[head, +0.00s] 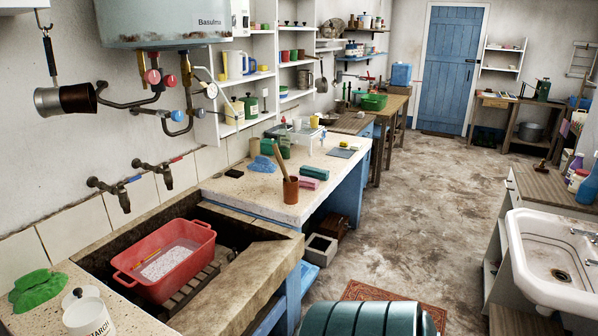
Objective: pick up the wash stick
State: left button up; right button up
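A tan wooden stick (280,158) leans upright in a brown pot (290,189) at the near edge of the speckled counter. A thin orange-yellow stick (143,274) lies in the red basin (168,249), at the left of the pale, cloudy contents. I cannot tell for sure which of these is the wash stick. The red basin sits in the stone trough (232,291) on a slatted wooden rack. Neither of my grippers shows in the head view.
Wall taps (111,190) reach out over the trough. A green cloth (36,289) and a white starch tin (88,312) are at the lower left. A ribbed teal object (365,318) fills the bottom middle. The floor (425,215) between counter and white sink (560,262) is clear.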

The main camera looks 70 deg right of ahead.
aim_at(275, 147)
jog(key=z, duration=0.45)
jog(key=i+z, duration=0.15)
jog(key=z, duration=0.8)
jog(key=i+z, duration=0.15)
jog(key=z, duration=0.75)
jog(key=j, duration=0.1)
